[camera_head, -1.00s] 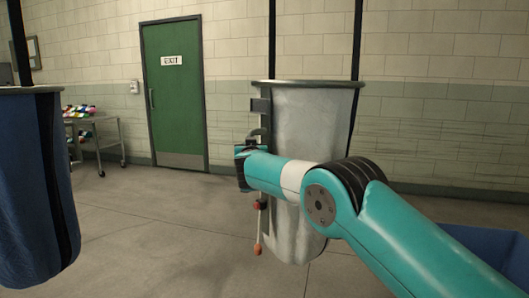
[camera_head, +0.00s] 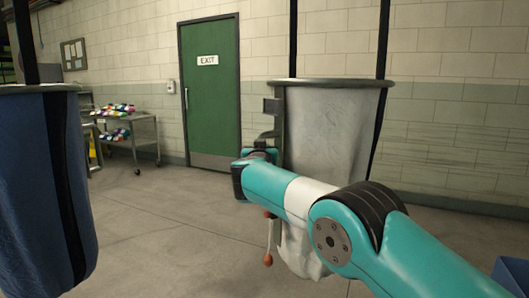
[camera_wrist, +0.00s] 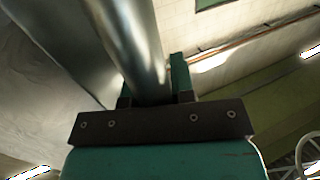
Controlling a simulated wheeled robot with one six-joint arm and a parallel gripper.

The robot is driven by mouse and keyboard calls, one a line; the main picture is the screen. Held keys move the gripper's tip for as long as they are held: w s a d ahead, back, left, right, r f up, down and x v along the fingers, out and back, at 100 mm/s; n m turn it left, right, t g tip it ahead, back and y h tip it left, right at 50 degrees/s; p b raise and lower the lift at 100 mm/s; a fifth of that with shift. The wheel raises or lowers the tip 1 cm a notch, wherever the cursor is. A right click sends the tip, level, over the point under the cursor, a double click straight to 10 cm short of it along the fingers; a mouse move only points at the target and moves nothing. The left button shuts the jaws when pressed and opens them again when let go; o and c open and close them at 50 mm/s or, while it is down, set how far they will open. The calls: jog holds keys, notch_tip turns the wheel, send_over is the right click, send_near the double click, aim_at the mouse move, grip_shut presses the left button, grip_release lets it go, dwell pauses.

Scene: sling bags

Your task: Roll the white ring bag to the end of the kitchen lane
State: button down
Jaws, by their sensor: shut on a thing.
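The white ring bag (camera_head: 325,135) hangs upright from two dark straps, with a grey metal ring round its open top. A grey bracket with a handle runs down its left side, and a cord with orange beads (camera_head: 268,259) hangs below. My gripper (camera_head: 257,157) is at that left side, below the rim. In the wrist view my gripper (camera_wrist: 155,88) is shut on a shiny metal bar (camera_wrist: 140,45), with a green finger showing to its right. My teal arm hides part of the bag's lower half.
A blue bag (camera_head: 30,180) hangs close on the left. A cart (camera_head: 145,135) with colourful items stands by the back wall, beside a green exit door (camera_head: 210,100). A blue bin (camera_head: 512,275) shows at the lower right edge. The floor between the bags is clear.

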jog(key=shift+s+a+r, duration=0.1)
jog(key=shift+a+r, duration=0.05)
jog(key=shift+a, duration=0.3)
jog(key=c, duration=1.3)
grip_release()
jog(key=o, duration=0.3)
jog(key=shift+a, duration=0.25)
jog(key=shift+o, duration=0.2)
jog(key=shift+d+f, duration=0.2)
jog(key=shift+d, duration=0.1)
jog(key=s+b, duration=0.4)
jog(key=s, duration=1.3)
